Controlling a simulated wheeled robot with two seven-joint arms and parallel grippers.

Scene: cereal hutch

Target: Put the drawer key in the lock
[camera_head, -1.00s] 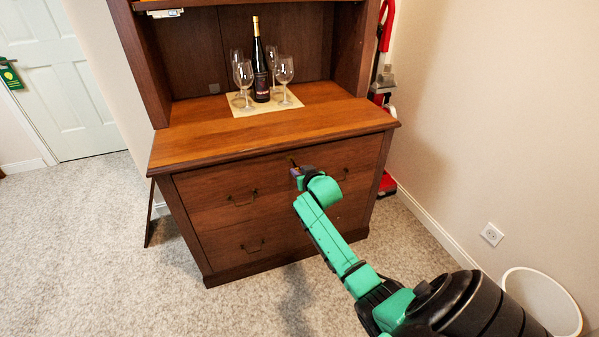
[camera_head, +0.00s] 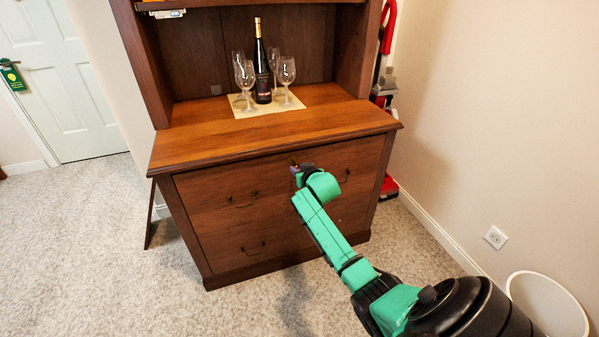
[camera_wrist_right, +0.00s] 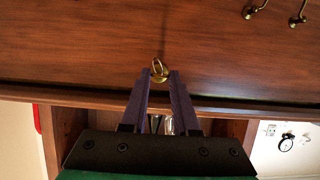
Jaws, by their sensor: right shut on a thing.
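My right gripper (camera_head: 296,172) is at the upper middle of the hutch's top drawer front (camera_head: 222,180), close to the wood. In the right wrist view its two purple fingers (camera_wrist_right: 160,80) are closed in around a small brass key (camera_wrist_right: 159,70), which shows at the fingertips against the drawer front. The lock is not clearly distinguishable; a small dark spot (camera_head: 292,161) shows just above the gripper in the head view. I cannot tell whether the key's tip is inside the lock. My left gripper is out of view.
A wine bottle (camera_head: 262,70) and several glasses stand on a mat (camera_head: 246,110) on the hutch top (camera_head: 190,135). Brass drawer handles (camera_wrist_right: 297,20) stick out nearby. A white bin (camera_head: 548,305) stands at the lower right by the wall. Carpet at left is clear.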

